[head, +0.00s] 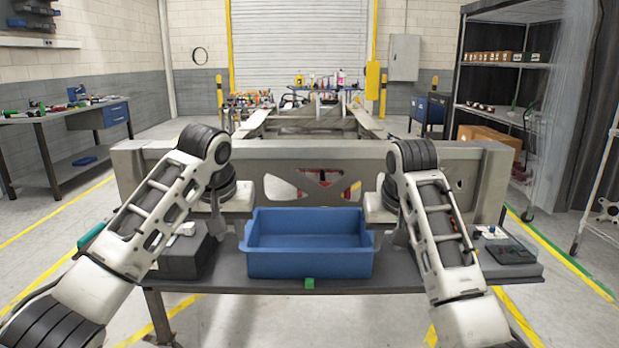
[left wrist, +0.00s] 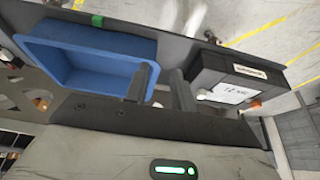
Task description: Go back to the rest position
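My left gripper (left wrist: 160,83) shows in the left wrist view with its two dark fingers apart and nothing between them. In the head view my left gripper (head: 216,228) hangs over the table between a dark box and the blue bin (head: 310,265), partly hidden by my own arm. My right gripper (head: 399,234) hangs just right of the bin; its fingers are mostly hidden, so I cannot tell their opening. The blue bin looks empty and also shows in the left wrist view (left wrist: 100,55).
The dark box (head: 182,258) with a white label (left wrist: 232,96) stands left of the bin. A dark device (head: 510,253) lies at the table's right end. A large grey chassis frame (head: 270,160) stands behind the table (head: 420,282). A green marker (head: 309,284) is on the front edge.

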